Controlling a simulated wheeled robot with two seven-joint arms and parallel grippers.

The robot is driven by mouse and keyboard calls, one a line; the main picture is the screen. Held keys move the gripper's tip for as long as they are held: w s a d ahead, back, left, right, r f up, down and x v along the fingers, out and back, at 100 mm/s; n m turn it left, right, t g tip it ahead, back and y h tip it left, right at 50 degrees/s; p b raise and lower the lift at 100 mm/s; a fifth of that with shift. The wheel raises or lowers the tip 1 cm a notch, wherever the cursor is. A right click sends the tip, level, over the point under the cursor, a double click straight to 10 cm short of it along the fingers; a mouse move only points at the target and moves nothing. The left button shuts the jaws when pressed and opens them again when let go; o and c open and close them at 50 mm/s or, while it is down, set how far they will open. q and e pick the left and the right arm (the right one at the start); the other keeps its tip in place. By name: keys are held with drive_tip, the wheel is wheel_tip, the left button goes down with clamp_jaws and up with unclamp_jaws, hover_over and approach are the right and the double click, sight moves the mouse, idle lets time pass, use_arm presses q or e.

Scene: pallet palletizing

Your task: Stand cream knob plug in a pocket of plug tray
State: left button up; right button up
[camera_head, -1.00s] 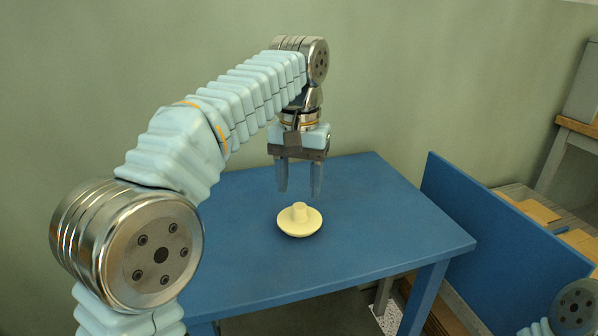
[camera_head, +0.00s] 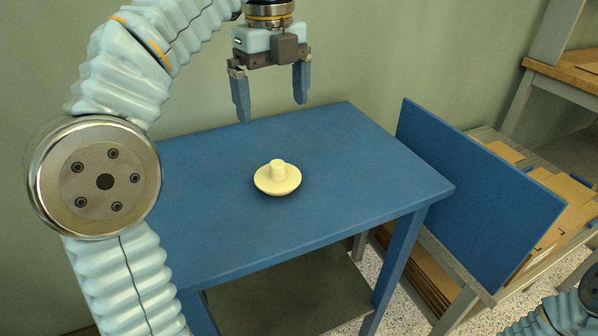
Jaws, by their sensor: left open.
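The cream knob plug (camera_head: 278,179) sits on the blue table, its round disc low and its short knob pointing up. My left gripper (camera_head: 272,110) is open and empty, above and behind the plug, with its two blue fingers pointing down and apart from it. Part of my right arm (camera_head: 560,318) shows at the bottom right corner; its gripper is out of view. I see no plug tray in this view.
The blue table (camera_head: 340,150) is otherwise bare. A blue upright panel (camera_head: 480,195) stands to its right, beside a rack holding cardboard pieces (camera_head: 552,215). A wooden-topped bench (camera_head: 565,72) is at the back right.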

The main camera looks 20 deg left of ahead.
sight(277, 163)
use_arm(q)
wheel_tip(277, 163, down, 14)
drive_tip(key=shift+s+d+r+m+b, duration=0.1)
drive_tip(key=shift+m+b, duration=0.45)
drive_tip(key=shift+s+r+m+b, duration=0.1)
drive_tip(key=shift+m+b, duration=0.45)
drive_tip(key=c, duration=0.8)
